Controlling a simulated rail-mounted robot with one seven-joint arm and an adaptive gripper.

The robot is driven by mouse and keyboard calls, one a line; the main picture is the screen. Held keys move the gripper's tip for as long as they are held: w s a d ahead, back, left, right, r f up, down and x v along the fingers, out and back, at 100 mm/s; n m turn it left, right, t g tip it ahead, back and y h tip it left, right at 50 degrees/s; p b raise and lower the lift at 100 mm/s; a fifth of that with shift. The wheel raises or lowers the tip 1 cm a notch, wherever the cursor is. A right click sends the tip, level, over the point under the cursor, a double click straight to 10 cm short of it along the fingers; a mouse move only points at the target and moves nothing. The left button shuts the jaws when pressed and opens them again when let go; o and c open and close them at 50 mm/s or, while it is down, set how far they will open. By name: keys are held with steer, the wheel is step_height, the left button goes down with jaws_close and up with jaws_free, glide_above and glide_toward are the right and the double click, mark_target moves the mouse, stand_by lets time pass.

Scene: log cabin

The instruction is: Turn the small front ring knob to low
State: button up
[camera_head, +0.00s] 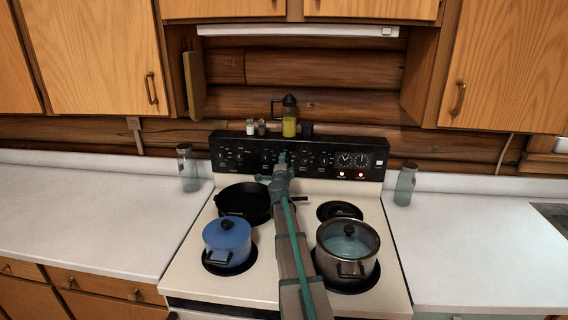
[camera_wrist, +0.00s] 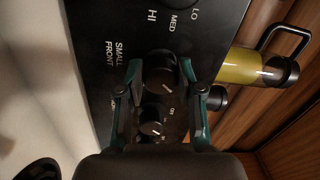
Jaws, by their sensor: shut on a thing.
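The black stove control panel (camera_head: 230,165) stands at the back of the white stove. In the wrist view, the lettering SMALL FRONT, HI, MED and LO is printed on the panel (camera_wrist: 95,20). A round dark knob (camera_wrist: 160,78) sits beside this lettering, with a short white mark on its lower right part. My gripper (camera_wrist: 160,70) has one finger on each side of this knob and is shut on it. In the head view, my gripper (camera_head: 283,157) reaches the middle of the panel and hides the knob there. A second knob (camera_wrist: 151,125) lies below, between the finger bases.
A black pan (camera_head: 240,203), a blue pot (camera_head: 227,242) and a steel pot (camera_head: 346,250) stand on the burners beside my arm. Two red lights (camera_head: 350,174) glow at the panel's right.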

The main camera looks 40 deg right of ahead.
steer(key=o, duration=1.2)
steer(key=shift+c, duration=0.2)
steer(key=v, duration=1.2)
